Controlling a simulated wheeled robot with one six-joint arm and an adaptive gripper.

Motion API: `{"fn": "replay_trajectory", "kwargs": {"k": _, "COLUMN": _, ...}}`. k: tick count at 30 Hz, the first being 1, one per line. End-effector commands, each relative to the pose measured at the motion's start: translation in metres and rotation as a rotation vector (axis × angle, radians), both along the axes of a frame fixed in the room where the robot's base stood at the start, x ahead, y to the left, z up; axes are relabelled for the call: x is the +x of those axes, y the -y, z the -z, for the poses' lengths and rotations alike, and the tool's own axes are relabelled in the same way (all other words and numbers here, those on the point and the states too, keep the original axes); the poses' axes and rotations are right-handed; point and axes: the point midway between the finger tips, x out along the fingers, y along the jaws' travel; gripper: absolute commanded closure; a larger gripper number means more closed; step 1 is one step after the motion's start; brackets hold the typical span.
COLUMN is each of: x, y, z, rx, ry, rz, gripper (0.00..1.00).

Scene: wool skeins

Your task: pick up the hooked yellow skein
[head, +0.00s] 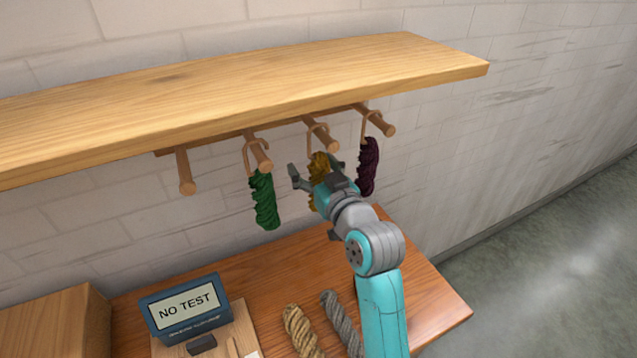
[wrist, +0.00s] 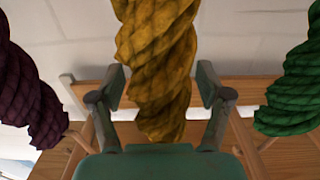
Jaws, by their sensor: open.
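The yellow skein (head: 319,166) hangs from a peg by a loop under the shelf, between the green and dark purple skeins. My gripper (head: 312,178) is open at the yellow skein and hides much of it in the head view. In the wrist view the yellow skein (wrist: 157,60) runs down the middle, between the two spread fingers of my gripper (wrist: 160,88). A gap shows on the left of the skein; whether the right finger touches it I cannot tell.
The green skein (head: 264,200) hangs to the left and the purple skein (head: 368,166) close to the right. The wooden shelf (head: 240,90) overhangs the pegs. Below, a table (head: 430,300) holds a tester (head: 187,308), a tan skein (head: 302,330) and a grey skein (head: 340,322).

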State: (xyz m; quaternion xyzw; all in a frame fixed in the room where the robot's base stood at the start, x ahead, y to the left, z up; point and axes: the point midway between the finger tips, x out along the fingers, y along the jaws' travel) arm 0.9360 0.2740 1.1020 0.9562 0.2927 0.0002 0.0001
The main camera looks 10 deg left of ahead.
Motion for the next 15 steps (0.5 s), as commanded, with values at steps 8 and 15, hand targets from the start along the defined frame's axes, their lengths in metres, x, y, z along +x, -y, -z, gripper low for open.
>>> {"fn": "replay_trajectory", "kwargs": {"k": 8, "x": -0.0002, "y": 0.0003, "z": 0.0001, "rx": 0.0, "ry": 0.0, "rz": 0.0, "gripper": 0.6}}
{"fn": "replay_trajectory", "kwargs": {"k": 15, "x": -0.0003, "y": 0.0003, "z": 0.0001, "rx": 0.0, "ry": 0.0, "rz": 0.0, "gripper": 0.87}}
